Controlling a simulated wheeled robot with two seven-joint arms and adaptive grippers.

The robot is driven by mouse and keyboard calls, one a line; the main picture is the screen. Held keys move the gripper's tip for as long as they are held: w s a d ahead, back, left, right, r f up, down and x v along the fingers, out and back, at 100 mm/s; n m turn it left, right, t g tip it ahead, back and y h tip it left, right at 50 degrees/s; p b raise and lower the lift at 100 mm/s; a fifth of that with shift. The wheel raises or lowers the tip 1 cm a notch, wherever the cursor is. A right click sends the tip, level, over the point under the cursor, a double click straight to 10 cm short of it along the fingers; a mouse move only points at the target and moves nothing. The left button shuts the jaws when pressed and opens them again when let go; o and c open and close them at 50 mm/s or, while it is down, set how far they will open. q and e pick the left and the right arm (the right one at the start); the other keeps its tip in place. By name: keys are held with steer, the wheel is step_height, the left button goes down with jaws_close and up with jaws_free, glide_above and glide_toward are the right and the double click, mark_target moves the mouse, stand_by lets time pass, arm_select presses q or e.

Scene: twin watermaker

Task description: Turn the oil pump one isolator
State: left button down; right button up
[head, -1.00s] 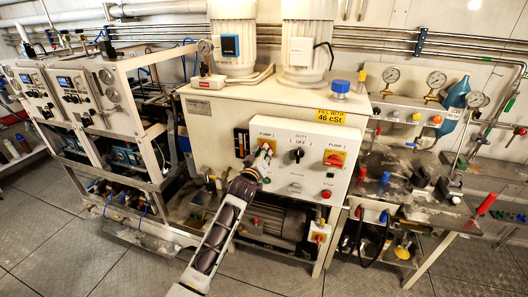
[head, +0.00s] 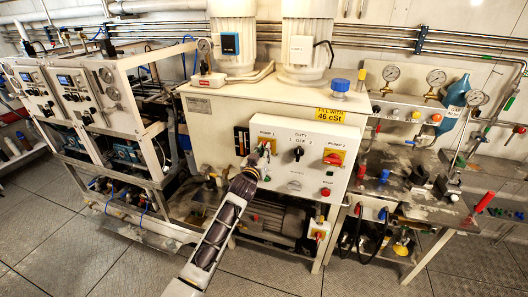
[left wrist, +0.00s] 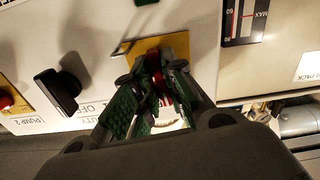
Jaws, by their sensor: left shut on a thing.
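The pump 1 isolator is a red handle (left wrist: 154,62) on a yellow plate (left wrist: 178,42), on the white control panel (head: 281,186). In the head view its yellow plate (head: 267,142) shows only in part behind my left gripper (head: 261,157). In the left wrist view my left gripper (left wrist: 155,88) is shut on the red handle, with a green-padded finger on each side. The fingers hide much of the handle, so its exact angle is hard to tell. My right gripper is not in view.
On the same panel are the black duty switch (head: 298,154) and the pump 2 isolator (head: 333,157), to the right of my gripper. A bench (head: 400,170) with gauges and valves stands at the right. The floor in front is clear.

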arm_select(q)
steer(key=c, duration=1.5)
jaws_free()
steer(key=shift+s, duration=0.15)
steer(key=shift+v, duration=5.85)
